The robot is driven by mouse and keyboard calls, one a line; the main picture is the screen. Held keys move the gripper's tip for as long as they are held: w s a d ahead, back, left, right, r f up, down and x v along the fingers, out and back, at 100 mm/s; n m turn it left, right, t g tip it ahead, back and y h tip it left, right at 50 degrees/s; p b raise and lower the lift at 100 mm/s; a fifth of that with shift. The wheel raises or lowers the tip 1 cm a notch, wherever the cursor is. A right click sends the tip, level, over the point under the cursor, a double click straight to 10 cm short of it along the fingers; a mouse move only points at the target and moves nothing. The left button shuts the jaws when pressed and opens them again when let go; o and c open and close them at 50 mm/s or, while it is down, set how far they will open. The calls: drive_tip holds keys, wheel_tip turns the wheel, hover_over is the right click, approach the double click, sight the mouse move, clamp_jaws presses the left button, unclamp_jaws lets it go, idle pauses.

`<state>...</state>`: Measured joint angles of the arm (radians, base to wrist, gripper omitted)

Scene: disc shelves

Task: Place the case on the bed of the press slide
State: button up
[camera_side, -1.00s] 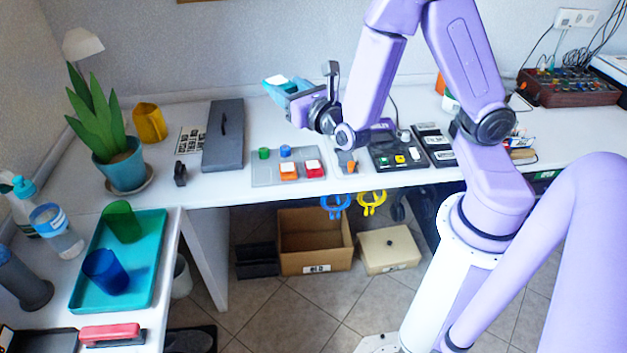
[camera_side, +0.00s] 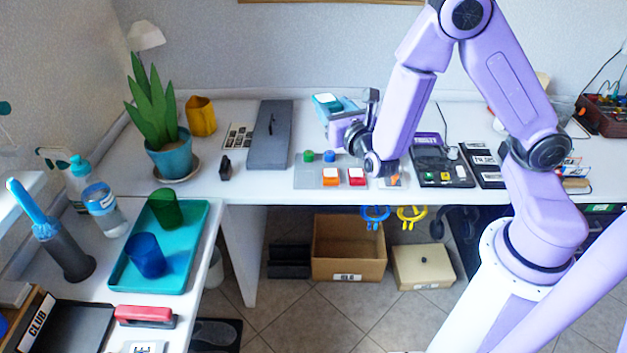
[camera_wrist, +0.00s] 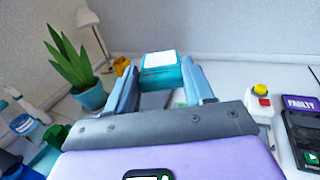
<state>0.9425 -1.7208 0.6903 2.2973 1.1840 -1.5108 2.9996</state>
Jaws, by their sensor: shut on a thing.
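The case is a teal box (camera_side: 327,103) with a white label on top. It also shows in the wrist view (camera_wrist: 161,72), between the two light-blue fingers. My gripper (camera_side: 336,117) is shut on it and holds it above the back of the white desk, behind the grey plate. In the wrist view my gripper (camera_wrist: 161,88) has one finger on each side of the case. A long dark grey slab with a handle (camera_side: 262,148) lies left of the case. I cannot tell for certain which thing is the press slide.
A grey plate (camera_side: 305,183) carries green, blue, orange and red pieces. A black device (camera_side: 440,168) lies to its right. A potted plant (camera_side: 172,158) and an orange cup (camera_side: 200,117) stand left. A teal tray (camera_side: 183,275) holds two cups on the side desk.

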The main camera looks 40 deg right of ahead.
wheel_tip(320, 180, down, 19)
drive_tip(key=s+d+m+g+h, duration=0.1)
drive_tip(key=m+g+h, duration=0.3)
drive_tip(key=h, duration=0.2)
drive_tip(key=shift+s+d+r+m, duration=0.15)
drive_tip(key=shift+s+d+m, duration=0.05)
drive_tip(key=shift+d+m, duration=0.15)
hover_over(304, 188)
drive_tip(key=f, duration=0.9)
drive_tip(key=shift+s+f, duration=0.2)
drive_tip(key=shift+s, duration=0.05)
drive_tip(key=shift+w+d+f, duration=0.1)
drive_tip(key=shift+w+f, duration=0.1)
drive_tip(key=shift+f, duration=0.05)
drive_tip(key=shift+w+f, duration=0.1)
drive_tip(key=shift+f, duration=1.25)
drive_tip(key=shift+f, duration=0.2)
